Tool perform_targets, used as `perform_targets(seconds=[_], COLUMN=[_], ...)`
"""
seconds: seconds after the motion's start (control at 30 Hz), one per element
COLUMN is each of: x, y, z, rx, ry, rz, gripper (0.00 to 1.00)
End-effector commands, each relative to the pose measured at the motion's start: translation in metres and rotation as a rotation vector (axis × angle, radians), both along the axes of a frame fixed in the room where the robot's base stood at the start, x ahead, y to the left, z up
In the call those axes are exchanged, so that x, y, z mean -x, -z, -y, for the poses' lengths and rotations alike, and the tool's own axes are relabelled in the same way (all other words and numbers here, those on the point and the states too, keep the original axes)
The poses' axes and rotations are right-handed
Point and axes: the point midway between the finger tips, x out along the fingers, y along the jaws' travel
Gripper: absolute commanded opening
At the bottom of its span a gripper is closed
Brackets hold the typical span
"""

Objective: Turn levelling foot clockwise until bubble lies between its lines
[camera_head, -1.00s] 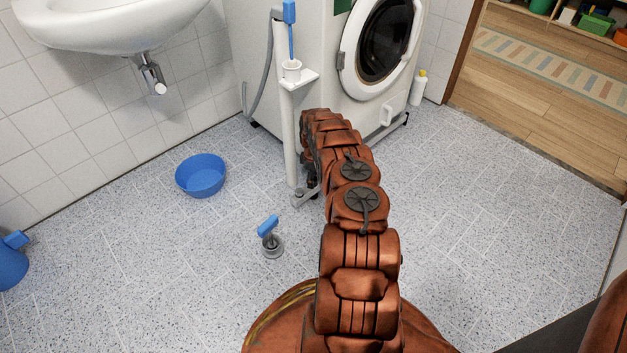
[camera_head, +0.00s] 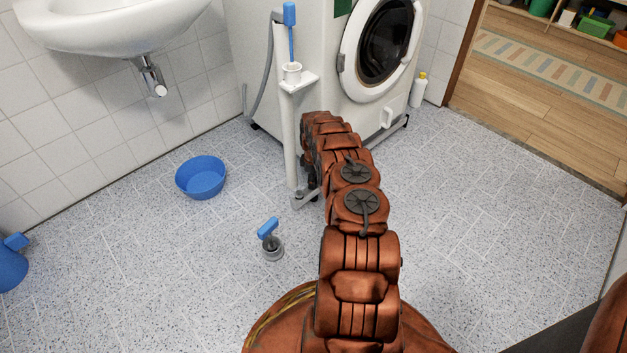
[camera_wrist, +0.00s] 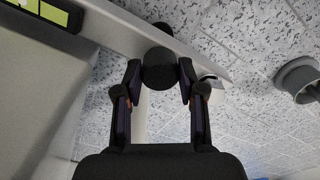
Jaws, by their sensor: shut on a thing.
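In the wrist view, the dark round levelling foot (camera_wrist: 158,70) sits between the two fingers of my gripper (camera_wrist: 160,72), which is shut on it. A pale bar or edge runs behind the foot. A yellow-green level vial (camera_wrist: 42,12) with dark marks shows in the top left corner, cut by the frame edge.
A blue basin (camera_head: 201,178) stands on the tiled floor to the left. A small grey round piece with a blue handle (camera_head: 269,228) stands nearer. A white post (camera_head: 286,140) with a cup shelf stands beside the machine. A white bottle (camera_head: 418,92) is at the right. Floor to the right is clear.

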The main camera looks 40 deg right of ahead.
Motion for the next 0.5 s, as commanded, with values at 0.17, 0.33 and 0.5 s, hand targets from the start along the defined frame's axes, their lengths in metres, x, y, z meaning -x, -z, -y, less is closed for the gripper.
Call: perform_targets(seconds=[0.17,0.33,0.5], x=[-0.0006,-0.001,-0.0005], y=[-0.0017,-0.0031,-0.0031], z=[-0.0014,-0.0015,-0.0009], rx=[-0.001,0.0,0.0], ry=[0.043,0.139,0.268], rz=[-0.001,-0.001,-0.001], gripper=[0.05,0.05,0.05])
